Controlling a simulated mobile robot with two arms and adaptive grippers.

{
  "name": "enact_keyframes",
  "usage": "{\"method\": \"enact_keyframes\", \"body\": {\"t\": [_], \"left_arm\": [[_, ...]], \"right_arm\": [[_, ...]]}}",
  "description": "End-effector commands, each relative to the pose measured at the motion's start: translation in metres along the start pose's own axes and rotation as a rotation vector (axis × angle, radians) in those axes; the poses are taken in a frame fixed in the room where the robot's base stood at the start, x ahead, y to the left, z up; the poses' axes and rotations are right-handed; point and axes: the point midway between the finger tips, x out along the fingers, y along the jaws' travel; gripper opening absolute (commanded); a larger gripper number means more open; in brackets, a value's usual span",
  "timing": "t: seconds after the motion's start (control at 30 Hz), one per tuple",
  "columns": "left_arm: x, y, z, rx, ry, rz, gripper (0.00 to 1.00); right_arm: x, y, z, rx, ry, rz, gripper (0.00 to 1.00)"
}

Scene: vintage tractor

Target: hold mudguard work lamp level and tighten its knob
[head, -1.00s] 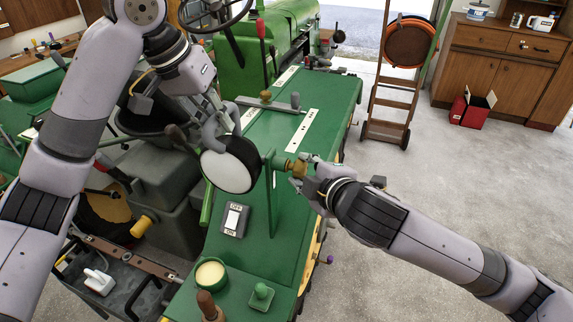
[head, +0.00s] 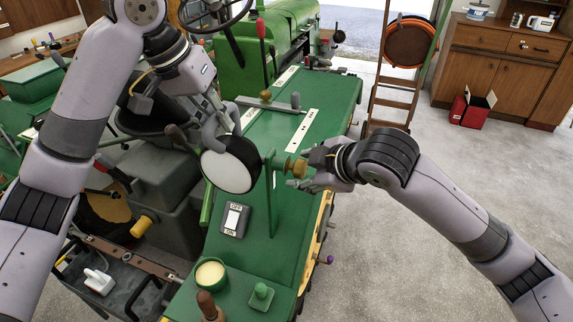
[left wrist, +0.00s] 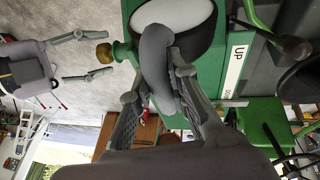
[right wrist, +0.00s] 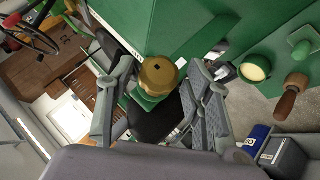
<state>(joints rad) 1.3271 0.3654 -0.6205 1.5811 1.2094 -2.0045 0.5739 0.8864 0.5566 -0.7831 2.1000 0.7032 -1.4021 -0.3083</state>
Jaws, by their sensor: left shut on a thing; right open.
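The work lamp (head: 229,166) has a pale round lens, a black rim and a green bracket on a post above the green mudguard. My left gripper (head: 213,128) is shut on the lamp's grey curved handle, which shows between its fingers in the left wrist view (left wrist: 157,62). The brass knob (head: 297,168) sits on the bracket's right side and also shows in the right wrist view (right wrist: 158,73). My right gripper (head: 303,171) is open at the knob, with one finger on either side and gaps visible in the right wrist view. I cannot tell whether the lamp is exactly level.
The steering wheel (head: 214,10) is behind.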

Motion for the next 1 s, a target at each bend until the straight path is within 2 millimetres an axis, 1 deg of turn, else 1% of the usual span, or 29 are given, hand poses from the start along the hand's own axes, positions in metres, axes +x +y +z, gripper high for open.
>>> {"method": "enact_keyframes", "body": {"t": [0.6, 0.73, 1.0], "left_arm": [[0.000, 0.000, 0.000, 0.002, 0.001, 0.001, 0.00], [0.000, 0.000, 0.000, 0.002, 0.001, 0.001, 0.00], [0.000, 0.000, 0.000, 0.002, 0.001, 0.001, 0.00]], "right_arm": [[-0.046, 0.001, 0.000, -0.001, 0.000, 0.003, 0.47], [-0.050, 0.000, 0.000, -0.001, 0.000, 0.002, 0.47], [-0.050, 0.000, 0.000, 0.000, 0.000, 0.001, 0.47]]}}
